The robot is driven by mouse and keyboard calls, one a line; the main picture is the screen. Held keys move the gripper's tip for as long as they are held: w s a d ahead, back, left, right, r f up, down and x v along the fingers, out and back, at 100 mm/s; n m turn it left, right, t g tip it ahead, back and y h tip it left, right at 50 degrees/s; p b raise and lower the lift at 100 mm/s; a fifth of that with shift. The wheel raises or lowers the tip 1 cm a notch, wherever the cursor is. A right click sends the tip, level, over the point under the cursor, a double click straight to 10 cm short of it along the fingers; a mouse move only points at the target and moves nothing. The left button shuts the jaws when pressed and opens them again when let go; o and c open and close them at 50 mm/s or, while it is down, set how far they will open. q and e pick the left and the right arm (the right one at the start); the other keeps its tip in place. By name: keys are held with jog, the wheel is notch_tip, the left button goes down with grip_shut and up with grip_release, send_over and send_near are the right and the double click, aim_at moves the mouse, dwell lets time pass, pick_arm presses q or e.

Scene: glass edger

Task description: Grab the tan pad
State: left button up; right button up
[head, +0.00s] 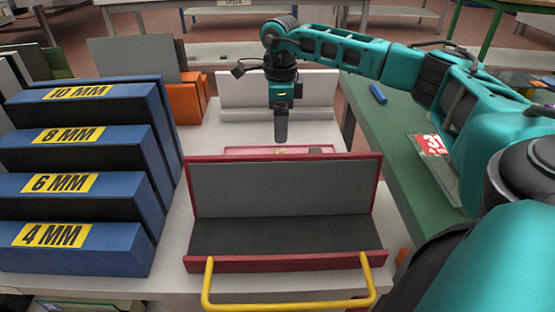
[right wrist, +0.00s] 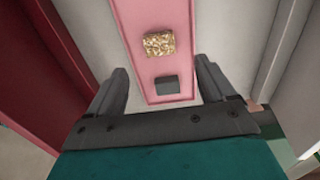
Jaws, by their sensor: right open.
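The tan pad (right wrist: 159,44) is a small, speckled, sponge-like block on a pink tray (right wrist: 125,22). In the right wrist view it lies beyond my right gripper's fingertips (right wrist: 160,80), near the line between them. A dark grey block (right wrist: 167,85) sits on the same tray, closer to the gripper and between its fingers in the picture. In the head view my right gripper (head: 281,138) points down over the pink tray (head: 318,150), behind the red-framed bin. The fingers are open and empty. My left gripper is not in view.
A red-framed grey bin (head: 284,265) with a yellow handle (head: 290,305) stands in front of the tray. Blue racks marked 4 to 10 MM (head: 75,210) stand at left. A green table (head: 385,130) at right carries a blue object (head: 378,93).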

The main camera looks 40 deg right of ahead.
send_over(280, 151)
jog(key=f, duration=0.3)
jog(key=s+a+f+b, duration=0.1)
jog(key=shift+f, duration=0.25)
notch_tip(280, 151, down, 4)
jog(key=shift+d+r+b, duration=0.1)
jog(key=shift+b, duration=0.55)
jog(key=shift+f, duration=0.3)
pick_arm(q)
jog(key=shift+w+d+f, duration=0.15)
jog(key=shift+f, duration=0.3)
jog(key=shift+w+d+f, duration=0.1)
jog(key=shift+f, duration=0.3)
pick_arm(e)
jog(key=c, duration=1.1)
